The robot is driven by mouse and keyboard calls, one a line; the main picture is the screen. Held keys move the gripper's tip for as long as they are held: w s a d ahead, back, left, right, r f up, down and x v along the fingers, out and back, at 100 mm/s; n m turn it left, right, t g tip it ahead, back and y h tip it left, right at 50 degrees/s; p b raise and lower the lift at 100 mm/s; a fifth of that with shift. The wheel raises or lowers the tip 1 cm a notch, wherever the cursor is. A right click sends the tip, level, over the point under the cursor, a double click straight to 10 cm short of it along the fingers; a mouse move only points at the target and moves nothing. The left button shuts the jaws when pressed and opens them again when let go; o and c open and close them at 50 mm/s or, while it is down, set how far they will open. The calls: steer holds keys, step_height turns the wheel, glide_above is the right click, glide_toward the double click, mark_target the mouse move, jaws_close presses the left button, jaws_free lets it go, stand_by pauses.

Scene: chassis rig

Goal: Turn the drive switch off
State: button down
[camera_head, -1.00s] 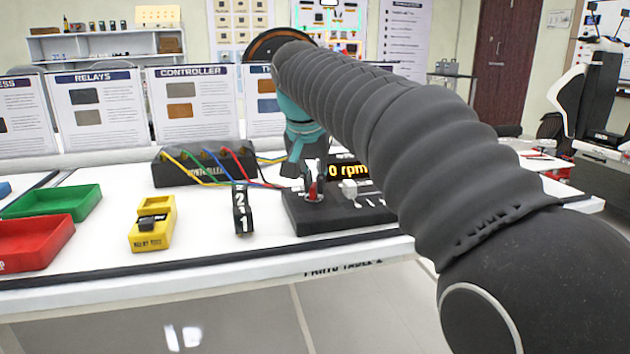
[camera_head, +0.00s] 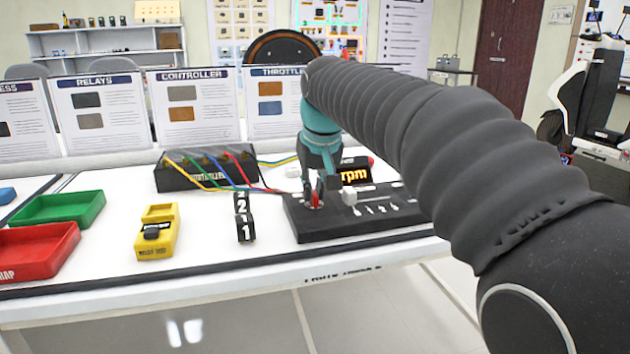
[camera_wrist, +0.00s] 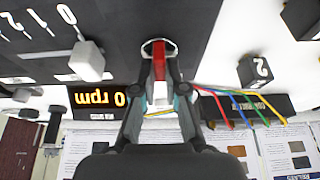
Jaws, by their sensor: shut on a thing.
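The drive switch is a red lever (camera_head: 316,201) on the left part of a black control panel (camera_head: 345,228). My gripper (camera_head: 323,188) reaches down over it from above. In the wrist view the red lever (camera_wrist: 159,62) stands in a round pale-rimmed socket, and my fingertips (camera_wrist: 159,78) are closed about it from both sides. The display (camera_wrist: 97,97) reads "0 rpm", upside down in the wrist view. In the head view my fingers hide the left part of the display (camera_head: 356,175) and some of the lever.
A white knob (camera_head: 350,197) with scale marks sits right of the lever. A black numbered block (camera_head: 244,218) and a yellow device (camera_head: 157,232) stand to the left. The controller box (camera_head: 205,175) with coloured wires is behind. Green (camera_head: 60,209) and red (camera_head: 38,250) trays lie far left.

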steer(key=n+y+p, duration=0.1)
steer(key=n, duration=0.2)
steer(key=n+g+y+p, duration=0.1)
steer(key=n, duration=0.1)
steer(key=shift+r+n+p, duration=0.1)
steer(key=shift+n+p, duration=0.25)
steer(key=shift+n, duration=0.05)
stand_by(0.4)
steer(key=c, duration=1.2)
jaws_free()
steer(key=v, duration=1.2)
steer(key=shift+w, duration=0.15)
